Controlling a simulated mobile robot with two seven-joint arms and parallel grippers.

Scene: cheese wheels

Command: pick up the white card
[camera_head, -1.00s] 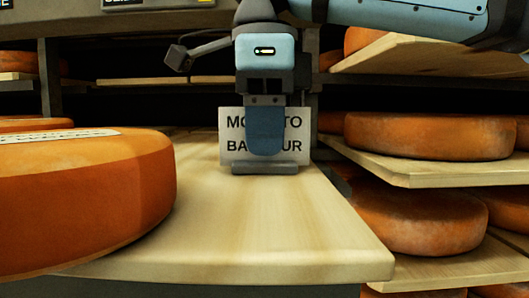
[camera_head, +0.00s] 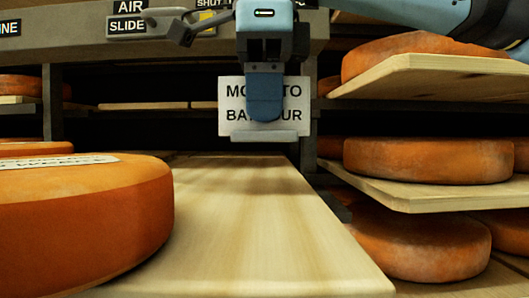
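The white card (camera_head: 235,107) with black lettering is upright in the upper middle of the head view. It has a grey strip, seemingly its base, along its bottom edge, and it hangs above the far part of a pale wooden board (camera_head: 260,230). My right gripper (camera_head: 265,98) comes down from above, with a blue finger across the front of the card, hiding the middle of its text. The gripper is shut on the card; its rear finger is hidden behind it. My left gripper is not in view.
A large orange cheese wheel (camera_head: 85,215) with a paper label lies on the left of the board. Shelves with more wheels (camera_head: 428,160) stand at the right. A grey beam (camera_head: 80,40) with signs crosses the back. The board's middle is bare.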

